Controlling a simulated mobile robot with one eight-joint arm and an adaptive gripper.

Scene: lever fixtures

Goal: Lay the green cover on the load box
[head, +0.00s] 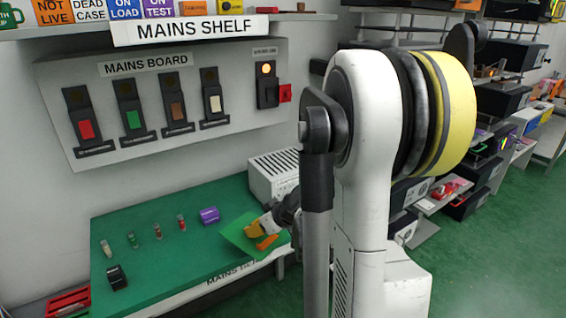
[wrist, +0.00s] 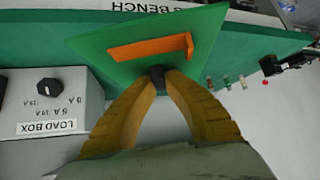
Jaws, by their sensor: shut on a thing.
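The green cover (head: 240,236) is a flat square plate with an orange bar handle, which shows clearly in the wrist view (wrist: 150,47). My gripper (wrist: 157,78), with yellow fingers, is shut on the cover near its edge; the exact contact is partly hidden by the fingertips. In the head view my gripper (head: 257,229) holds the cover tilted over the bench's right front part. The load box (wrist: 50,115) is grey with a black knob and an upside-down label, left of my fingers in the wrist view. A white slatted box (head: 272,172) behind my gripper appears to be it, partly hidden by my arm.
The green bench top (head: 160,270) carries several small coloured cylinders (head: 157,231), a purple block (head: 209,215) and a black item (head: 117,277). The mains board (head: 160,100), with several switches, is on the wall above. A red tray (head: 68,302) is at lower left.

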